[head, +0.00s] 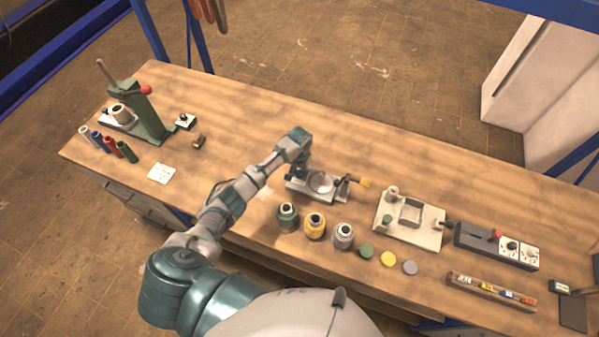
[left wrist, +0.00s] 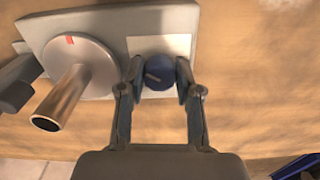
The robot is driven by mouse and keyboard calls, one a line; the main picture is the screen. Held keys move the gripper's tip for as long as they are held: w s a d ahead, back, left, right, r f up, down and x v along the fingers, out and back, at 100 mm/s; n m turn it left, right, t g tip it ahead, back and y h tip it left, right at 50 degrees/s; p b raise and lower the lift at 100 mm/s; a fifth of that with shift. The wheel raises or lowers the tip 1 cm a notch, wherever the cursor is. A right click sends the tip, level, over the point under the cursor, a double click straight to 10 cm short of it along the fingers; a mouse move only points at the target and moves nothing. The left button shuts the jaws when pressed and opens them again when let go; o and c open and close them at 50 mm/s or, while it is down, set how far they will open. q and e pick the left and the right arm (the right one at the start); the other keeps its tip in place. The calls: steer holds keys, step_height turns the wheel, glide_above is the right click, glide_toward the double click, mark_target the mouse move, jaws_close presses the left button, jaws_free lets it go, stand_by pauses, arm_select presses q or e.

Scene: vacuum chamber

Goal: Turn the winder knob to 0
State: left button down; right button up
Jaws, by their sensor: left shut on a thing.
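The winder (head: 326,199), a light grey base with a round disc, stands near the middle of the workbench in the head view. In the left wrist view its pale disc (left wrist: 92,62) has a red mark and a metal spindle. The blue winder knob (left wrist: 157,76), with a light pointer line, sits on a white plate (left wrist: 181,46) beside the disc. My left gripper (left wrist: 158,80) is shut on the knob, one finger on each side. In the head view my left wrist (head: 292,143) hides the knob. My right gripper is out of view.
Green, yellow and grey spools (head: 315,226) stand in front of the winder. A green press (head: 146,112) stands at the left. A pale fixture (head: 424,235) and a dark switch box (head: 480,241) lie to the right. The bench behind the winder is clear.

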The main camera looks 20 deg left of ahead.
mark_target(300, 172)
arm_select(q)
steer(key=shift+w+r+n, duration=0.15)
steer(key=shift+n, duration=0.85)
steer(key=shift+w+r+n, duration=0.1)
steer(key=shift+n, duration=0.9)
steer(key=c, duration=0.8)
jaws_free()
steer(key=shift+f, duration=0.15)
step_height(300, 172, up, 12)
steer(key=shift+f, duration=0.1)
